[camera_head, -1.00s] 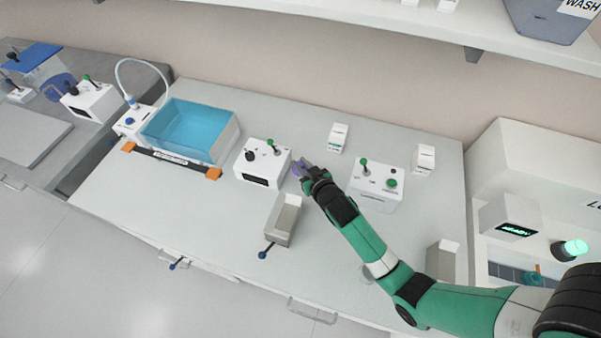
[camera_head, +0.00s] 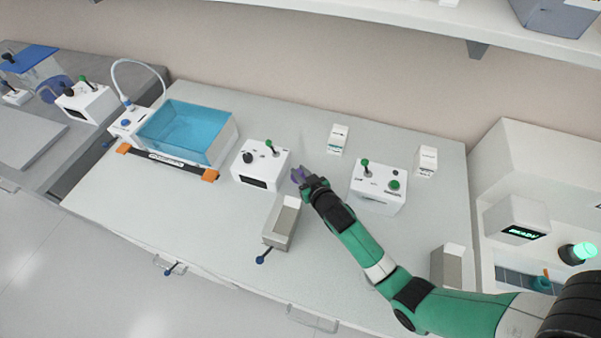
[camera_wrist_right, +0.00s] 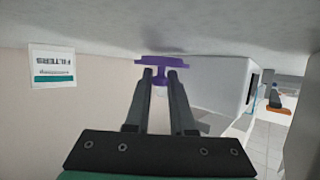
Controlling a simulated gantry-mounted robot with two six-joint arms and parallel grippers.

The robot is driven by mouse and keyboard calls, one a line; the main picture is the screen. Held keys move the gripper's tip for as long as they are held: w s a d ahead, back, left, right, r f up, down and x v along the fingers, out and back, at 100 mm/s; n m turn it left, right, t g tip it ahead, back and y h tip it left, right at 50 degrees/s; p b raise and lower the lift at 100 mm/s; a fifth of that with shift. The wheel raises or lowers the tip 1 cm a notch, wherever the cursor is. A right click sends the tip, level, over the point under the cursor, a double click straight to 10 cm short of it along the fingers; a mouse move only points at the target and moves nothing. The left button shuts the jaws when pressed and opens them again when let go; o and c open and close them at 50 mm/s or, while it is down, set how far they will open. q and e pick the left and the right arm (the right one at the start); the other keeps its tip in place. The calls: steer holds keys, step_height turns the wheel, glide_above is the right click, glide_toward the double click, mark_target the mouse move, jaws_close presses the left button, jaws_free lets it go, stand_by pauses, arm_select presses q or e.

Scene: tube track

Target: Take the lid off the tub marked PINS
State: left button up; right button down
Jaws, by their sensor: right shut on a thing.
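My right gripper (camera_head: 301,175) is over the bench, just right of a white control box. In the right wrist view its fingers (camera_wrist_right: 160,75) are shut on a purple piece (camera_wrist_right: 160,62). This piece has a wide flat part beyond the fingertips and a narrow stem between them, like a lid with a knob. I cannot make out a tub or the word PINS in either view. Whether the purple piece touches the bench is unclear. My left gripper is not in view.
The control box (camera_head: 261,164) with a green lever stands left of the gripper, and another (camera_head: 379,187) stands right. An open-topped metal holder (camera_head: 281,224) is nearer the front edge. A blue water bath (camera_head: 187,132) is at left. A carton reads FILTERS (camera_wrist_right: 52,67).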

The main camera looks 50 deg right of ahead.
steer(key=shift+s+f, duration=0.2)
steer(key=shift+f, duration=0.35)
steer(key=c, duration=0.8)
jaws_free()
steer(key=shift+f, duration=0.1)
steer(key=shift+o, duration=0.2)
steer(key=shift+s+f, duration=0.1)
step_height(320, 180, up, 2)
steer(key=shift+a+p, duration=0.1)
steer(key=shift+p, duration=0.7)
steer(key=p+v, duration=0.3)
steer(key=v, duration=0.8)
steer(key=shift+s+a+r, duration=0.1)
steer(key=shift+s+r, duration=0.05)
steer(key=shift+r, duration=0.15)
